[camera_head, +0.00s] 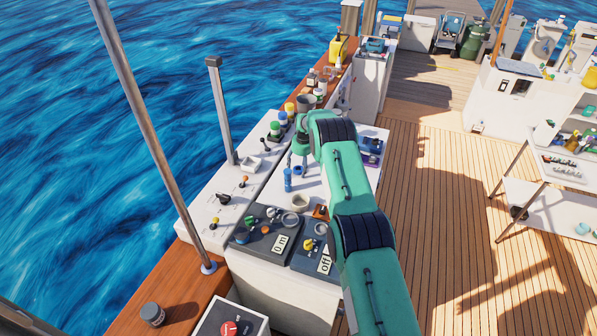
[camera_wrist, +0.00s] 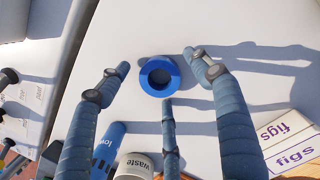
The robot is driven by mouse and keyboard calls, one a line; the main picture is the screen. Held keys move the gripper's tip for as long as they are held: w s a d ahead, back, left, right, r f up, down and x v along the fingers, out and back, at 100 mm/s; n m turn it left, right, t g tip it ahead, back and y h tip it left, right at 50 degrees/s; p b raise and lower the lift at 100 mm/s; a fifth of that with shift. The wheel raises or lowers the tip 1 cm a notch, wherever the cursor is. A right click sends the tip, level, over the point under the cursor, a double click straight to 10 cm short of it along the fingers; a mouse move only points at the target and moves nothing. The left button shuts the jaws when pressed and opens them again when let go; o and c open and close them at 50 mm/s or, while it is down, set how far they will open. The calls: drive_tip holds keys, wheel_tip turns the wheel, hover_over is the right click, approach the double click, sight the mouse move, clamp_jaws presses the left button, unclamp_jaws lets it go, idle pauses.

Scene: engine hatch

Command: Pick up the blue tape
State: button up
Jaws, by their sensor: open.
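The blue tape (camera_wrist: 158,89) is a round ring lying flat on the white surface, in the upper middle of the wrist view. In the head view a small blue piece of it (camera_head: 298,171) shows just below my gripper (camera_head: 302,157). In the wrist view the three fingers of my gripper (camera_wrist: 157,72) are spread open around the tape, one to the left, one to the right and one below. No finger is clearly touching it. My gripper is empty. How high the fingertips are above the surface is hard to tell.
A blue bottle (camera_wrist: 108,143) and a cup marked "waste" (camera_wrist: 134,164) stand close to the lower finger. Boxes marked "figs" (camera_wrist: 290,150) lie at the lower right. Switch panels (camera_head: 272,233) sit at the front of the counter. White surface above the tape is clear.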

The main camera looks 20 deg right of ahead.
sight(299, 168)
drive_tip(key=c, duration=1.2)
drive_tip(key=shift+r, duration=0.15)
drive_tip(key=shift+r+b, duration=0.7)
drive_tip(key=shift+r, duration=4.15)
